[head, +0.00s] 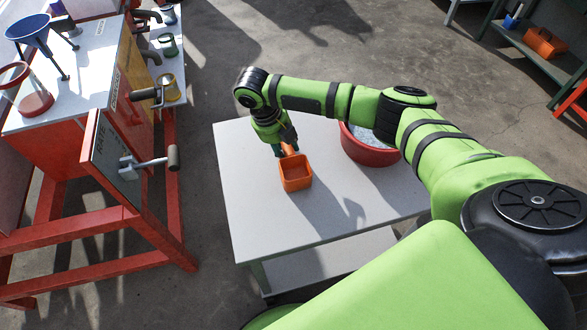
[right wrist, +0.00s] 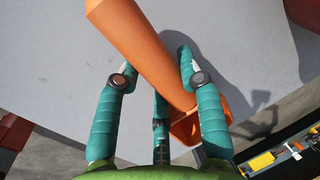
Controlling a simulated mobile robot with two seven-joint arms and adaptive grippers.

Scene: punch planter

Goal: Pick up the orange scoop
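The orange scoop (head: 296,174) is near the middle of the grey table in the head view, its square bowl toward me and its handle pointing away. In the right wrist view, the scoop's thick handle (right wrist: 150,50) runs between my fingers, with part of the bowl lower right. My right gripper (head: 283,150) is at the handle end of the scoop. Its teal fingers (right wrist: 155,72) lie on both sides of the handle, with a visible gap on the right side; they look open. Whether the left finger touches is unclear. My left gripper is not in view.
A red tub (head: 367,150) with pale contents stands on the table (head: 260,220), right of the scoop and partly behind my arm. The table's front is clear. A red-framed machine (head: 75,160) with a crank handle stands left, across a floor gap. A shelf (head: 545,60) is far right.

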